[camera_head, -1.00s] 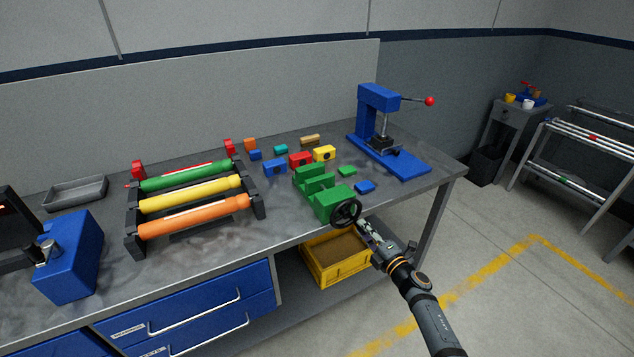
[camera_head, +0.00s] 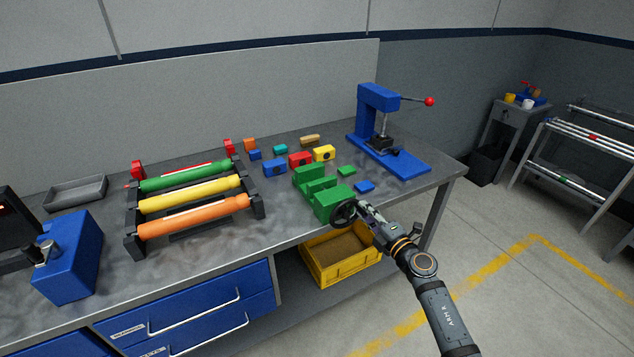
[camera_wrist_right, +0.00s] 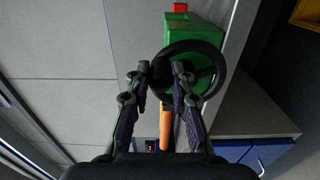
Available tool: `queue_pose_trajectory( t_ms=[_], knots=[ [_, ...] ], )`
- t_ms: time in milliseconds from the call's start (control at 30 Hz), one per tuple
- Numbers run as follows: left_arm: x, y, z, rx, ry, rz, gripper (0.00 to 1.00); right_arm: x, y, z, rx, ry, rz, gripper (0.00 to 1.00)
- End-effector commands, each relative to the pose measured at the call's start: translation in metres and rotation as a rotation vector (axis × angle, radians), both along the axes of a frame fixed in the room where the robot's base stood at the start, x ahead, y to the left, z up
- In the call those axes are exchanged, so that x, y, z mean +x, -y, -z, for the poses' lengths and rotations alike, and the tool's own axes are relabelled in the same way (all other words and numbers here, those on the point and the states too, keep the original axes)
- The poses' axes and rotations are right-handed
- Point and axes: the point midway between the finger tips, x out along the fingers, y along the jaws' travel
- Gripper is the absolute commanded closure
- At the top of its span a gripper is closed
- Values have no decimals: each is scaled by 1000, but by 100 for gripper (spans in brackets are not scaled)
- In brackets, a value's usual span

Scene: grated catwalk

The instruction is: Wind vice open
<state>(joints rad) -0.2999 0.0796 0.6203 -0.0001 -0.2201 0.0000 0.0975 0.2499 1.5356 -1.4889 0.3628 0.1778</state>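The green vice (camera_head: 325,192) stands near the front edge of the bench, its jaws apart with a gap between them. Its black handwheel (camera_head: 343,214) faces the front edge. My right gripper (camera_head: 364,209) is at the right side of the handwheel in the head view and partly covers it. In the right wrist view, the two fingers (camera_wrist_right: 161,76) are apart, with the rim of the handwheel (camera_wrist_right: 213,60) passing between them. One finger overlaps the inside of the wheel and the other is outside. Contact with the rim cannot be told. My left gripper is not in view.
A rack with green, yellow and orange rollers (camera_head: 190,205) stands left of the vice. Several coloured blocks (camera_head: 300,159) lie behind it. A blue press (camera_head: 375,110) stands to the right. A yellow crate (camera_head: 340,267) sits below the bench edge.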

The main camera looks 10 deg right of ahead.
Motion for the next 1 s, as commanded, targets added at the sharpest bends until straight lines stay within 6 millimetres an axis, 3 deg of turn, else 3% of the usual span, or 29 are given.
queue_pose_trajectory(
  t_ms=[33, 167, 467, 1000],
  knots=[
    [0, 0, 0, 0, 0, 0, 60, 0, 0, -1, 0, 1, 0, 70],
    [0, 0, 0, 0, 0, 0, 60, 0, 0, 0, 0, 1, 0, 55],
    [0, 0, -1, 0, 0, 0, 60, -2, 1, 1, 0, -1, 0, 55],
    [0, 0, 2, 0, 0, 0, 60, -61, 23, 4, -4, -2, -1, 55]
  ],
)
